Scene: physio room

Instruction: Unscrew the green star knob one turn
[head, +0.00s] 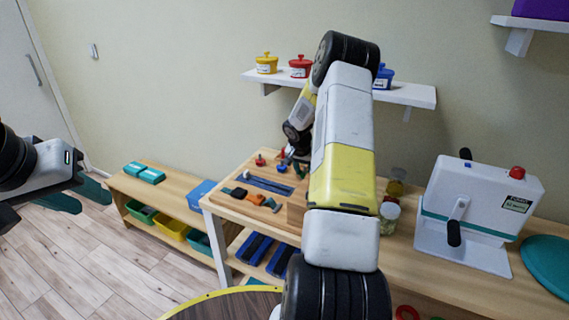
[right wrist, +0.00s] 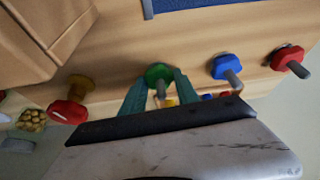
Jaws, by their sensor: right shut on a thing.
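The green star knob (right wrist: 158,72) sits on a threaded stud on the wooden board (right wrist: 190,45) in the right wrist view. My right gripper (right wrist: 158,82) is shut on it, with one teal finger on each side. My left gripper (head: 78,197) is open and empty at the left of the head view, away from the bench.
A white machine (head: 475,205) with a crank handle and a teal disc (head: 550,263) stand on the bench at the right. Jars (head: 389,216) stand beside my right arm. A wall shelf (head: 415,94) with lidded pots is above. Floor at the left is clear.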

